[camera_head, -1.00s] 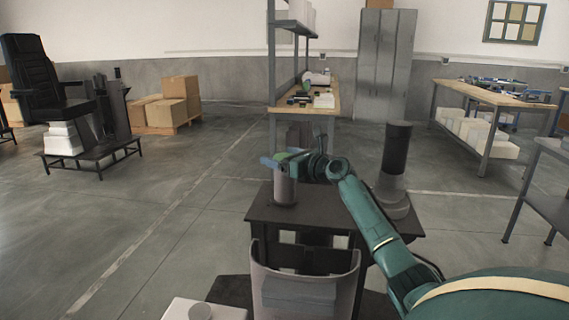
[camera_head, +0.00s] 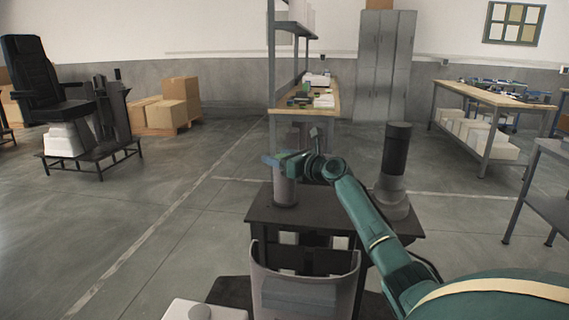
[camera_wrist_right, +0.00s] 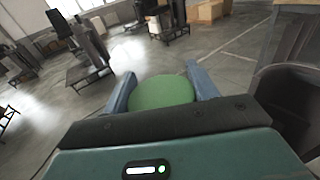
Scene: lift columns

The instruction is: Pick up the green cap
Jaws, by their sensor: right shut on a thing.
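The green cap (camera_wrist_right: 162,93) shows as a flat round disc in the right wrist view, between the two blue fingers of my right gripper (camera_wrist_right: 163,85). The fingers touch or nearly touch its sides, and the gripper is shut on it. In the head view my right gripper (camera_head: 274,160) is at the top of a grey cylinder (camera_head: 284,190) on a small dark table (camera_head: 330,217). The cap is hard to make out there, and I cannot tell whether it is clear of the cylinder. My left gripper is not in view.
A tall dark cylinder on a wider grey base (camera_head: 393,180) stands on the right of the small table, close to my right forearm. A grey curved bin (camera_head: 305,292) is in front. Open floor (camera_head: 180,215) lies to the left.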

